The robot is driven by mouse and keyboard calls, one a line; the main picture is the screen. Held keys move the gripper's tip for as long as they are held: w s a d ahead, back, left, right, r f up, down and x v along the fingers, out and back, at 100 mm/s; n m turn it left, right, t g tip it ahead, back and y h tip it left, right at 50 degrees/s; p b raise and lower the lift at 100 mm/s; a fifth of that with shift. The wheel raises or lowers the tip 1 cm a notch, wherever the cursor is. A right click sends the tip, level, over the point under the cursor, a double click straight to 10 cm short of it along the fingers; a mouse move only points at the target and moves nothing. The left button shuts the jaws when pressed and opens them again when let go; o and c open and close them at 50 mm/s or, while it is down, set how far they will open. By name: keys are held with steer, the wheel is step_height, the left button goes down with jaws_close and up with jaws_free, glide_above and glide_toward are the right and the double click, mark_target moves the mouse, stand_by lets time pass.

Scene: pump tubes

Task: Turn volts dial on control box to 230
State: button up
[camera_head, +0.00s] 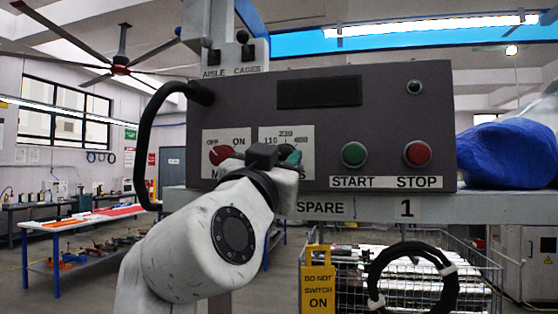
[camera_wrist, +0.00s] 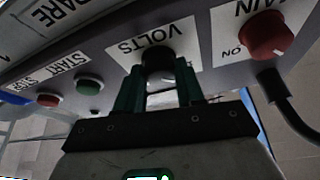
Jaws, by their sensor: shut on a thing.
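The grey control box (camera_head: 325,115) stands on a shelf in the head view. Its white volts plate (camera_head: 300,138) has 230 at the top, 110 at the left and another number at the right. My gripper (camera_head: 287,156) covers the volts dial in the head view. In the wrist view, the black volts dial (camera_wrist: 158,58) sits between the two dark green fingers of my gripper (camera_wrist: 160,80), which are shut on it. I cannot make out where the dial points.
The red main knob (camera_head: 221,155) is just left of my gripper, marked OFF and ON; the wrist view shows it at right (camera_wrist: 267,38). Green start (camera_head: 354,154) and red stop (camera_head: 417,153) buttons are to the right. A black cable (camera_head: 143,130) loops at the box's left.

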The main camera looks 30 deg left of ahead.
steer(key=shift+f+m+b, duration=0.2)
steer(key=shift+m+b, duration=0.2)
steer(key=shift+b, duration=0.2)
steer(key=shift+a+r+m+g+h+b, duration=0.1)
steer(key=shift+m+g+h+b, duration=0.25)
steer(key=shift+m+h, duration=1.05)
steer(key=shift+a+r+m+g+h+b, duration=0.15)
steer(key=shift+m+h+b, duration=0.35)
steer(key=shift+m, duration=1.75)
steer(key=shift+r+m+g+h+b, duration=0.1)
steer(key=shift+m+g+h+b, duration=0.4)
steer(key=shift+m, duration=1.35)
steer(key=shift+h, duration=0.5)
steer(key=shift+f, duration=0.1)
steer(key=o, duration=1)
steer(key=shift+s, duration=0.1)
